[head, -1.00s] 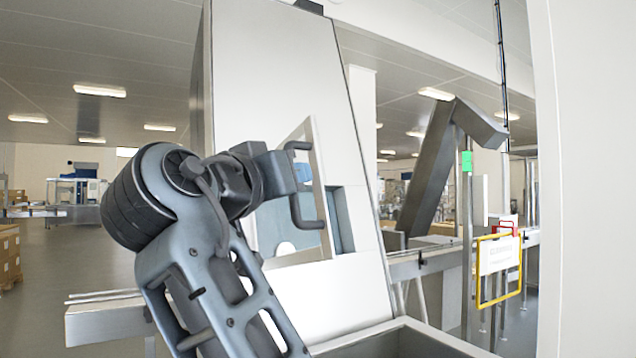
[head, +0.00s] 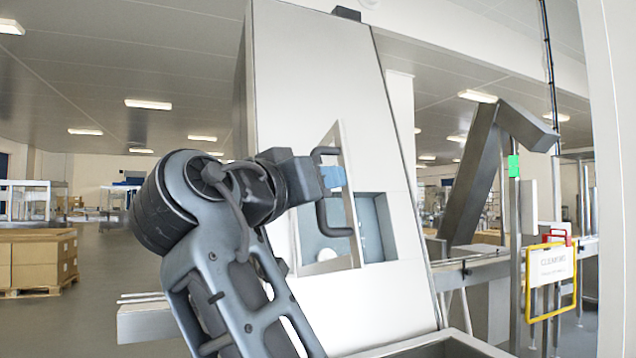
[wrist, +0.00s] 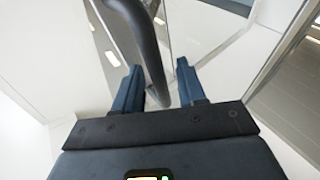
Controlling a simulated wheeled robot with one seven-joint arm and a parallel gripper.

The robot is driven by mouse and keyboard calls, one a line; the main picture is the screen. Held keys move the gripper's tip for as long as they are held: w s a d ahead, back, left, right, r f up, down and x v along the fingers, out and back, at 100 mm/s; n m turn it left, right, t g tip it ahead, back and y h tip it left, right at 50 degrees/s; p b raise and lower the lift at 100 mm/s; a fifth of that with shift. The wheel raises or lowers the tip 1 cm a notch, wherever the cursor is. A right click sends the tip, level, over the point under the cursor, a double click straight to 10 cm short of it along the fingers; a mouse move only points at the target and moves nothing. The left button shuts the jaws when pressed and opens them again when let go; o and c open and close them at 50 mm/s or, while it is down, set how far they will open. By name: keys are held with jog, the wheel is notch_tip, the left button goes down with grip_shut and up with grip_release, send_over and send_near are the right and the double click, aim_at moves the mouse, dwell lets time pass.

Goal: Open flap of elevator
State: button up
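The elevator (head: 315,75) is a tall, pale, leaning cabinet. Its flap (head: 352,212), a light frame with a see-through pane, stands swung out at an angle from a recessed opening (head: 376,235). A dark C-shaped handle (head: 321,214) is fixed to the flap. My gripper (head: 332,177) reaches in from the left at the handle's middle, its blue fingertips inside the handle's loop. In the wrist view, the two blue fingers (wrist: 160,88) are apart, and the handle bar (wrist: 143,42) passes between them, closer to the left finger. I cannot tell whether it touches.
A metal trough edge (head: 430,345) lies below the elevator front. A conveyor (head: 470,268) and a yellow-framed sign (head: 550,280) stand at right. A pale post (head: 612,180) fills the right edge. Stacked boxes (head: 38,258) are at far left, with open floor between.

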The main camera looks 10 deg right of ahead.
jog(key=b+v, duration=0.1)
jog(key=v, duration=0.6)
jog(key=shift+s+a+f, duration=0.15)
jog(key=shift+s+a, duration=0.05)
jog(key=shift+s, duration=0.1)
dwell(0.4)
